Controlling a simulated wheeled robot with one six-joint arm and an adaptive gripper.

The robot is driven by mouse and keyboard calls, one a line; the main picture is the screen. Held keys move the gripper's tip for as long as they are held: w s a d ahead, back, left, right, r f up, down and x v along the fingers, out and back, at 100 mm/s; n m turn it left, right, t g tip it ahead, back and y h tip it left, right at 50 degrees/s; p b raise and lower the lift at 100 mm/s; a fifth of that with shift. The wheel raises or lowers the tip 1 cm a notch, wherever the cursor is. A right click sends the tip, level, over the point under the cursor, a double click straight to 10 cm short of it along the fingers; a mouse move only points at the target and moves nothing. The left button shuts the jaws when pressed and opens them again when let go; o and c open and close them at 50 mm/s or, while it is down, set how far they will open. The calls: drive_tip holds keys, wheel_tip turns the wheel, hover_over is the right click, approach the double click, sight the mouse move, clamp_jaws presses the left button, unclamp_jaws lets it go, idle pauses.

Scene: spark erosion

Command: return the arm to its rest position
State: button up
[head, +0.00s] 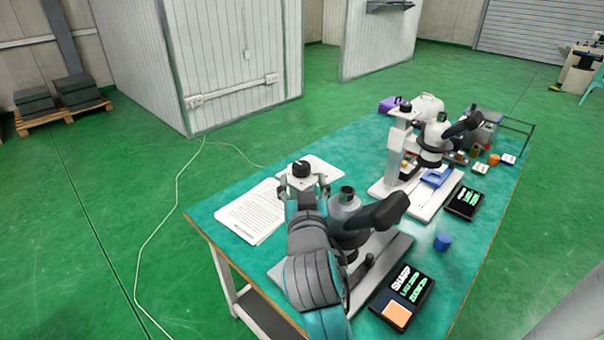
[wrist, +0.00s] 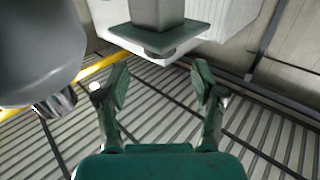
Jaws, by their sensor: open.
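My gripper (wrist: 160,86) is open in the wrist view, its two green fingers spread apart with nothing between the tips. Just beyond the tips is a grey square plate on a post (wrist: 158,37). A rounded grey body (wrist: 38,50) fills the upper left of that view. In the head view my teal and dark grey arm reaches over the near end of the green table (head: 232,188). It overlaps the near microscope (head: 345,208) and its stand. The end of my arm is close to that stand's black knob (head: 300,168); whether they touch, I cannot tell.
Papers (head: 250,212) lie left of the near microscope. A black SHARP box (head: 418,284) and a blue cylinder (head: 443,242) are to its right. A second microscope (head: 436,138) stands farther back among small items.

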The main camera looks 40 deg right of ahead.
drive_tip(key=shift+s+a, duration=0.25)
idle(0.4)
drive_tip(key=s+a+f+n+t+y, duration=0.1)
drive_tip(key=s+a+f+n+y, duration=0.4)
drive_tip(key=f, duration=0.5)
drive_tip(key=s+a+f+n+t+y, duration=0.1)
drive_tip(key=s+a+f+n+y, duration=0.15)
drive_tip(key=s+a+f, duration=0.45)
drive_tip(key=s+a+f+y, duration=0.1)
drive_tip(key=s+a+f, duration=0.1)
drive_tip(key=s, duration=0.5)
drive_tip(key=s+a+f+y, duration=0.2)
drive_tip(key=s+f, duration=0.1)
drive_tip(key=s, duration=0.5)
drive_tip(key=s+a+f+y, duration=0.1)
drive_tip(key=s+a+f, duration=0.1)
drive_tip(key=s, duration=0.5)
drive_tip(key=shift+s+a+f+n+g, duration=0.15)
drive_tip(key=shift+a+f+n+g, duration=0.25)
drive_tip(key=shift+f, duration=0.1)
